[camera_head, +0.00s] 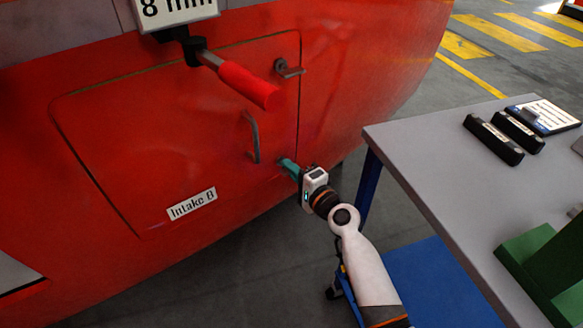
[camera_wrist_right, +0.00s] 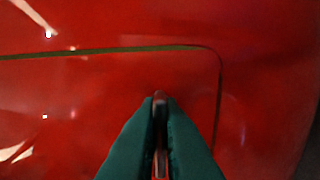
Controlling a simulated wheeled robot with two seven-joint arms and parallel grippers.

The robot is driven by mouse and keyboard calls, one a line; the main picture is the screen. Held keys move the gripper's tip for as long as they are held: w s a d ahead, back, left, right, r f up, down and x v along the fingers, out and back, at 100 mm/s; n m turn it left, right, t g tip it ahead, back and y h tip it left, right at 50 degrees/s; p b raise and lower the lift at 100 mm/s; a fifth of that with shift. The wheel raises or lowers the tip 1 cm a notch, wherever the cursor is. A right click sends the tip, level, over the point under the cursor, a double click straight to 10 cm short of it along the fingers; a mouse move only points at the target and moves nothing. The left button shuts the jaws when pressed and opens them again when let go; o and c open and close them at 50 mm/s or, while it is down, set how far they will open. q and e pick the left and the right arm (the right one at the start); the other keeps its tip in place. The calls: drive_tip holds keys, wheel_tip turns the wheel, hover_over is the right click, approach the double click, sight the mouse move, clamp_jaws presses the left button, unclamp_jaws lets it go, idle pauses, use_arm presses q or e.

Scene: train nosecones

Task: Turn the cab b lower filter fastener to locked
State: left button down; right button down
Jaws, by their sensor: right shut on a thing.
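The red intake panel (camera_head: 140,130) labelled "Intake B" is closed flush in the red nosecone. My right gripper (camera_head: 287,166) is at the panel's lower right edge, its teal fingers against the red face. In the right wrist view the fingers (camera_wrist_right: 160,125) are shut on a thin dark piece, the lower fastener (camera_wrist_right: 160,148), close to the panel's rounded corner seam. The fingers hide most of this fastener, so its angle cannot be told. The upper fastener (camera_head: 289,69), a small grey lever, sits at the panel's upper right edge. My left gripper is not in view.
A grey handle (camera_head: 252,137) stands out from the panel above and left of my right gripper. A grey table (camera_head: 440,160) with black blocks (camera_head: 493,139) stands to the right.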

idle(0.3)
drive_tip(key=c, duration=1.6)
unclamp_jaws()
